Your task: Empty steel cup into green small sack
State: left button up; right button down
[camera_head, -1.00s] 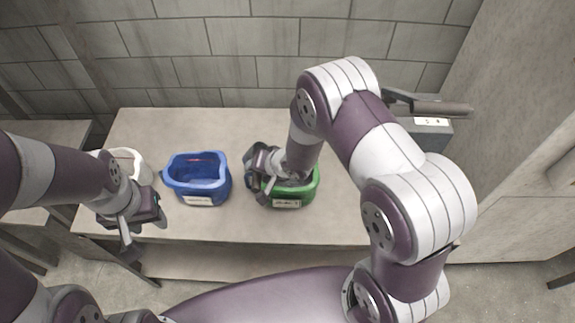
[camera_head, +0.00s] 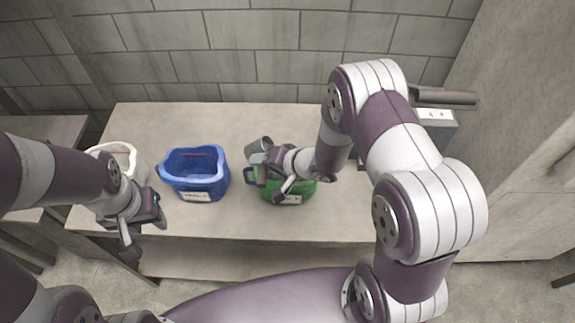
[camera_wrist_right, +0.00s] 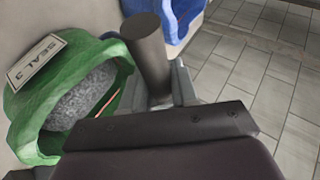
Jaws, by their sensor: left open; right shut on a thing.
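My right gripper (camera_head: 262,166) is shut on the steel cup (camera_head: 258,146), a grey cup at the back left of the green small sack (camera_head: 297,193). In the right wrist view, a dark grey cylinder (camera_wrist_right: 148,50), which looks like the cup, stands between the fingers beside the sack's rim. The cup's inside cannot be made out. The green sack (camera_wrist_right: 27,128) is open and holds a grey mesh tube (camera_wrist_right: 82,98) and a thin orange stick (camera_wrist_right: 105,103). My right wrist hides part of the sack in the head view. My left gripper (camera_head: 146,230) is open and empty near the table's front left.
A blue sack (camera_head: 194,182) with something red inside stands left of the green one. A white sack (camera_head: 125,155) stands at the far left, partly behind my left arm. A grey device (camera_head: 437,124) is at the right. The table's back strip (camera_head: 200,122) is clear.

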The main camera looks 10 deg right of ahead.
jog(key=shift+y+b, duration=0.3)
jog(key=shift+b, duration=0.2)
jog(key=f+t+y+b, duration=0.1)
jog(key=b, duration=0.2)
jog(key=shift+d+f+m+b, duration=0.15)
jog(key=shift+d+m+b, duration=0.05)
jog(key=shift+m+b, duration=0.15)
jog(key=y+b, duration=0.1)
jog(key=t+y+b, duration=0.1)
jog(key=b, duration=0.1)
jog(key=shift+d+r+m, duration=0.15)
jog(key=shift+r+m, duration=0.05)
jog(key=shift+m, duration=0.05)
jog(key=shift+s+d+m+t+y+b, duration=0.15)
jog(key=shift+s+d+t+y+b, duration=0.1)
jog(key=shift+d+y+b, duration=0.2)
jog(key=shift+s+d+m+t+y+b, duration=0.15)
jog(key=shift+d+t+y+b, duration=0.1)
jog(key=shift+d+y+b, duration=0.15)
jog(key=shift+d+r, duration=0.1)
